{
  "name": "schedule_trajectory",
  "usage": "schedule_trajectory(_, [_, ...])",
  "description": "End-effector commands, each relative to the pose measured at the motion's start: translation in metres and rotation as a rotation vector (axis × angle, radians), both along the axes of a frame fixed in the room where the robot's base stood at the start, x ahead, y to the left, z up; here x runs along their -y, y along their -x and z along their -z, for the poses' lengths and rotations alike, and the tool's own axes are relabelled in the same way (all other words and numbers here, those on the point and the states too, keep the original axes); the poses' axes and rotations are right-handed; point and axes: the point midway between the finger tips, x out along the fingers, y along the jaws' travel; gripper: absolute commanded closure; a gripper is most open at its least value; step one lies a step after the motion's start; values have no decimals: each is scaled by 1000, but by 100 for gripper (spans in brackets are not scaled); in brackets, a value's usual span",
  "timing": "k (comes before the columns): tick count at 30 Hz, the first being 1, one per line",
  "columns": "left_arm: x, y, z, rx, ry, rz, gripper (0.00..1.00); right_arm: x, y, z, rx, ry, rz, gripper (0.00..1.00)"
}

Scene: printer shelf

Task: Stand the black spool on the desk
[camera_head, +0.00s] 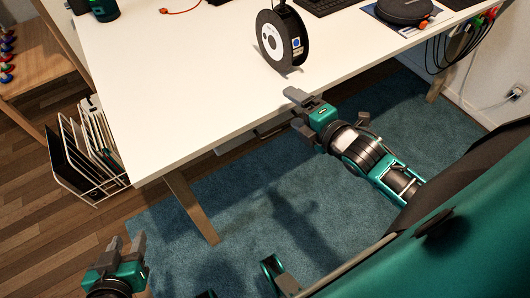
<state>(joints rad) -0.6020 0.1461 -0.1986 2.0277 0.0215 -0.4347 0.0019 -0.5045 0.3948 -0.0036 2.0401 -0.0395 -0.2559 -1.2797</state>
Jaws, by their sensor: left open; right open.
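A black spool (283,38) with a pale hub and a blue-and-white label stands upright on its rim on the white desk (185,80), near the front edge. My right gripper (297,110) is open and empty at the desk's front edge, just below the spool in the picture and apart from it. My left gripper (125,243) is open and empty, low at the left, away from the desk and over the floor.
A flat round black object (404,10) lies at the desk's right. A dark keyboard (325,3) is at the back. A green-and-black container (104,9) stands at the back left. A wire rack (88,155) stands left of the desk. The desk's left and middle are clear.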

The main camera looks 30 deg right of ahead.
Motion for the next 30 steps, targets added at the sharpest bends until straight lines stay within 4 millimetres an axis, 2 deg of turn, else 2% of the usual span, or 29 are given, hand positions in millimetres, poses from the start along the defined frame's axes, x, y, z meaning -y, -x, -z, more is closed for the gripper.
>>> schedule_trajectory(3, [0, 0, 0, 1, 1, 1, 57, -30, 19, 28, -119, -381, 115, 15])
schedule_trajectory(9, [1, -1, -2, 3, 2, 2, 57, -81, 49, 62, -307, -974, 348, 15])
schedule_trajectory(12, [1, -1, -2, 3, 2, 2, 57, -102, 61, 72, -380, -1199, 457, 15])
schedule_trajectory(15, [1, -1, -2, 4, 2, 2, 57, -116, 69, 78, -430, -1353, 538, 15])
schedule_trajectory(21, [1, -1, -2, 4, 1, 2, 57, -127, 75, 82, -466, -1466, 603, 15])
schedule_trajectory(30, [0, 0, -6, 4, -1, 4, 57, -126, 75, 78, -463, -1464, 603, 15])
